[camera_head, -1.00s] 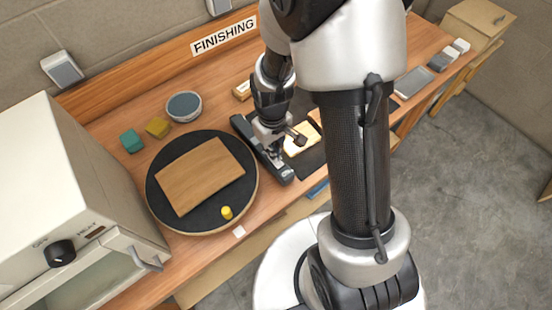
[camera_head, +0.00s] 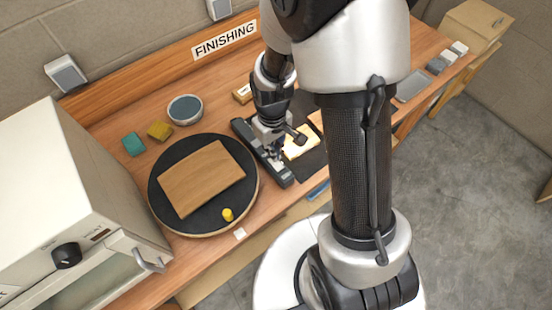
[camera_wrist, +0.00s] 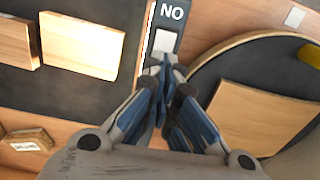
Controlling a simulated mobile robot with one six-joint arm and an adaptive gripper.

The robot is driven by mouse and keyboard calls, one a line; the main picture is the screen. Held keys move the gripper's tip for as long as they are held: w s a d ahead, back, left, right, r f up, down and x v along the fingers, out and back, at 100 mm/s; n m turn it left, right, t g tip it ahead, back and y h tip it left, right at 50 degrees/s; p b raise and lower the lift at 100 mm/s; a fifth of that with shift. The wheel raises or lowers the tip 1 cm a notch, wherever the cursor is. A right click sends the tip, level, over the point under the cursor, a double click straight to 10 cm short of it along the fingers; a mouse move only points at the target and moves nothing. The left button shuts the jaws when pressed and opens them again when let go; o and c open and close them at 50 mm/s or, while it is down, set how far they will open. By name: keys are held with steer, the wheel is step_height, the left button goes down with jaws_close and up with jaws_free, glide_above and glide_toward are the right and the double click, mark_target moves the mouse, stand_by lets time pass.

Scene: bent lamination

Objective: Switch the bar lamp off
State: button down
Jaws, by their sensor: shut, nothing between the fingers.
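The bar lamp (camera_head: 242,127) is a long dark bar lying on the bench beside the round black turntable. In the wrist view, its end (camera_wrist: 185,12) carries white letters that read "NO" in the picture, like "ON" upside down. A pale square switch (camera_wrist: 164,40) sits just below the letters. My gripper (camera_head: 275,157) is shut and empty over the bar. In the wrist view its fingertips (camera_wrist: 165,64) are at the near edge of the pale switch. I cannot tell whether they touch it. A wooden piece (camera_head: 302,142) beside the bar looks brightly lit.
The turntable (camera_head: 168,211) holds a curved wooden sheet (camera_head: 202,178) and a yellow knob (camera_head: 228,214). A white oven (camera_head: 70,180) stands at the left. A round grey-topped tin (camera_head: 185,109) and small blocks (camera_head: 134,143) lie behind. My arm hides part of the bench.

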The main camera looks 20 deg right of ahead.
steer(key=shift+r+p, duration=1.45)
steer(key=shift+r, duration=0.7)
steer(key=shift+r, duration=0.2)
steer(key=s+r+m+t+b, duration=0.3)
steer(key=s+r+b, duration=0.5)
steer(key=s+r, duration=0.7)
steer(key=shift+r+m+t, duration=0.3)
steer(key=shift+r+t, duration=0.2)
steer(key=shift+t, duration=0.3)
steer(key=shift+w, duration=0.1)
